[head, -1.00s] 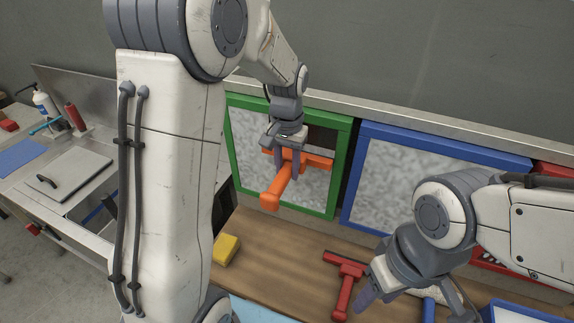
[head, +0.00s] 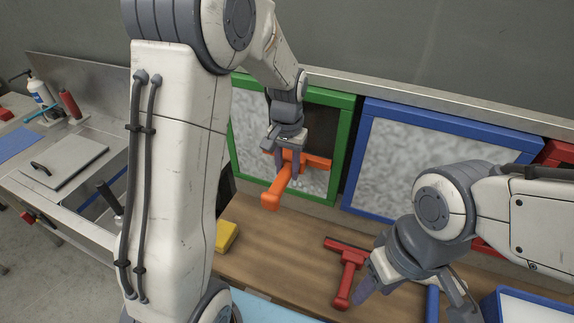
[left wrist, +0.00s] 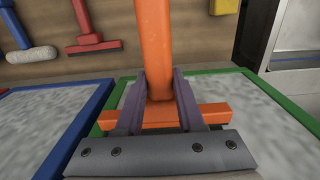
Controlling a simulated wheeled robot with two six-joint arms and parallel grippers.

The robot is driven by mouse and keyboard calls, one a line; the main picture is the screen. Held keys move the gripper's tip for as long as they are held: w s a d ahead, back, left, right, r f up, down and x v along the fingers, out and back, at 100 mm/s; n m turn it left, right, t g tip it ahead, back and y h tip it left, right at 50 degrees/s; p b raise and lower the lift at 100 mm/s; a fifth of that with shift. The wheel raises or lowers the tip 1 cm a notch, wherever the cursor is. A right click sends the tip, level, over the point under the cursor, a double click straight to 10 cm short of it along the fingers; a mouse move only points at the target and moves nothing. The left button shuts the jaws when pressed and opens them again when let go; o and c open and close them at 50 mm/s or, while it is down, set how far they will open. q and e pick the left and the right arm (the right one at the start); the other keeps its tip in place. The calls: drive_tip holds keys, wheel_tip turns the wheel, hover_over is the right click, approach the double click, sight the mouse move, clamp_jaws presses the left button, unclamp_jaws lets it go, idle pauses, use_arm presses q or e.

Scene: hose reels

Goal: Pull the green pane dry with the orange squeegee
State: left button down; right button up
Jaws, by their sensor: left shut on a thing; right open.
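The green-framed pane (head: 343,150) stands upright against the back wall. Most of its surface is mottled grey-white, with a dark clear patch at the upper right above the squeegee. My left gripper (head: 284,168) is shut on the orange squeegee (head: 271,196), its handle pointing out from the pane and its crossbar against or close to the surface; contact is not clear. The left wrist view shows the handle (left wrist: 156,45) between both fingers and the green frame (left wrist: 288,108). My right gripper (head: 410,288) is open and empty near the red squeegee.
A blue-framed pane (head: 440,116) stands right of the green one. On the wooden counter (head: 275,250) lie a red squeegee (head: 349,272) and a yellow block (head: 226,236). A blue-rimmed tray (head: 520,304) sits at the lower right.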

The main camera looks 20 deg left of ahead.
use_arm(q)
wheel_tip(320, 180, down, 14)
drive_tip(key=b, duration=0.8)
idle(1.0)
drive_tip(key=s, duration=0.7)
drive_tip(key=shift+a, duration=0.15)
idle(0.3)
